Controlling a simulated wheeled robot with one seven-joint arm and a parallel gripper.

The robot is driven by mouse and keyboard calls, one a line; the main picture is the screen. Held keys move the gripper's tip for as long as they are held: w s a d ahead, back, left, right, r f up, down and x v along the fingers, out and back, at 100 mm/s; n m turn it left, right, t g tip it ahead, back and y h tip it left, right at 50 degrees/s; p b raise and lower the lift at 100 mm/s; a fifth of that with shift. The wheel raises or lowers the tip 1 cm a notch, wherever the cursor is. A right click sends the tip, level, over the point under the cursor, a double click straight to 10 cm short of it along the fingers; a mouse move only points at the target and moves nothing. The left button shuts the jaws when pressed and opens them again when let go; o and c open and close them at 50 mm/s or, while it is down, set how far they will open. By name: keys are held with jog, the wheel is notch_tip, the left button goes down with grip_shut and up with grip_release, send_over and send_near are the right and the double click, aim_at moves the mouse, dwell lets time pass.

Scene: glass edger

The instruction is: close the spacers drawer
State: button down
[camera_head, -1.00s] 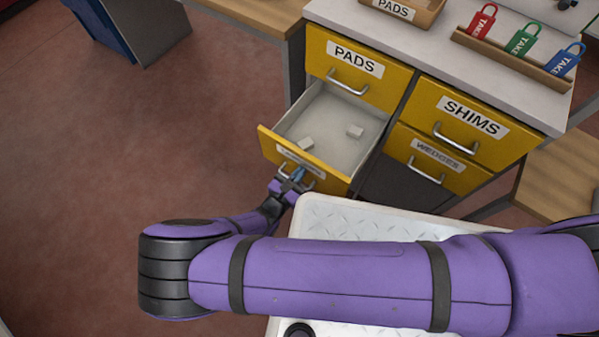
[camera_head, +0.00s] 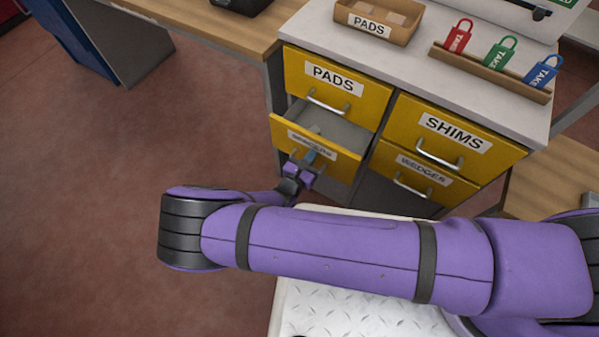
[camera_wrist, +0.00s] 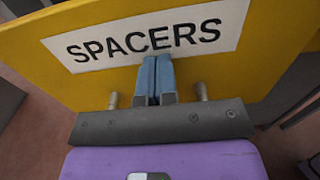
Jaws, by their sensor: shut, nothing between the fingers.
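The spacers drawer (camera_head: 340,157) has a yellow front and sits under the pads drawer in the head view. It stands partly open, with a strip of its grey inside showing. Its label, reading SPACERS (camera_wrist: 146,38), fills the top of the wrist view. My gripper (camera_head: 307,160) is at the drawer front. In the wrist view my gripper's blue fingertips (camera_wrist: 155,75) are together and empty, against or very close to the front just below the label. Two handle posts show on either side of the fingers; the handle's bar is hidden behind my gripper.
The pads drawer (camera_head: 336,83), shims drawer (camera_head: 451,137) and wedges drawer (camera_head: 424,176) look shut. On the worktop are a pads box (camera_head: 378,24) and a rack (camera_head: 489,72) with red, green and blue padlock-shaped tags. The floor to the left is clear.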

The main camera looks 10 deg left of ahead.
jog(key=x, duration=1)
jog(key=shift+s, duration=0.1)
jog(key=shift+w+d+r, duration=0.1)
jog(key=shift+w+r, duration=0.05)
jog(key=shift+w, duration=0.1)
